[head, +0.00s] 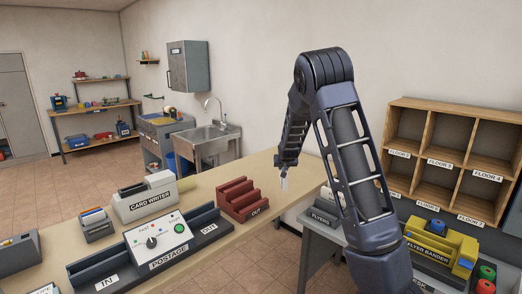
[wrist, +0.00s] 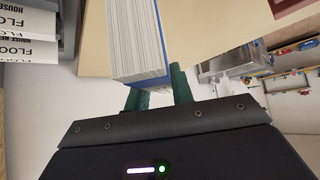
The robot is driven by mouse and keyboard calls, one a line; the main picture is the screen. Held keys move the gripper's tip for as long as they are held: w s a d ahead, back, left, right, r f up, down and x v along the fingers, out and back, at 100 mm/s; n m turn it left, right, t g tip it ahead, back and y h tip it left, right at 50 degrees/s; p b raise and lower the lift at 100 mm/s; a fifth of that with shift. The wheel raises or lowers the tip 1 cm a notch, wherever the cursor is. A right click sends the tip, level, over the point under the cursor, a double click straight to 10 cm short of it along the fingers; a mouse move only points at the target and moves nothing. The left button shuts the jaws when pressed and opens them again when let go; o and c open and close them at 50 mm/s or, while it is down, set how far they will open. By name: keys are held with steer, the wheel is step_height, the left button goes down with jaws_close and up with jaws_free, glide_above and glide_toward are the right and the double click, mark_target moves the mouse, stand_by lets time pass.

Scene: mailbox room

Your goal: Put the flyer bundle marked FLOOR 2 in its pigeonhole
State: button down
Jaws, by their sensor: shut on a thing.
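My gripper (wrist: 160,92), with dark green fingers, is shut on a paper bundle (wrist: 140,40) with white page edges and a blue side, in the wrist view. Its label is hidden, so I cannot read its floor. In the head view my gripper (head: 284,178) hangs above the right part of the long table, with a small pale thing at its tip. The wooden pigeonhole rack (head: 455,110) stands at the right against the wall, its visible cells empty. One label reads FLOOR 4 (head: 487,177); I cannot surely read which label is FLOOR 2.
A FLYERS tray (head: 321,216) lies beyond my arm; stacked bundles with cut-off FLOO lettering (wrist: 28,50) show in the wrist view. A yellow flyer bander (head: 440,248) stands below the rack. A red OUT rack (head: 245,200), postage machine (head: 157,243) and card writer (head: 147,200) occupy the table (head: 215,263).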

steer(key=s+d+f, duration=1.1)
steer(key=d+f, duration=0.2)
steer(key=d, duration=0.3)
steer(key=w+r+m+h, duration=0.3)
steer(key=w+r, duration=0.3)
steer(key=shift+w+d+r+m, duration=0.15)
steer(key=shift+w+d+m, duration=0.15)
steer(key=shift+w+m, duration=0.1)
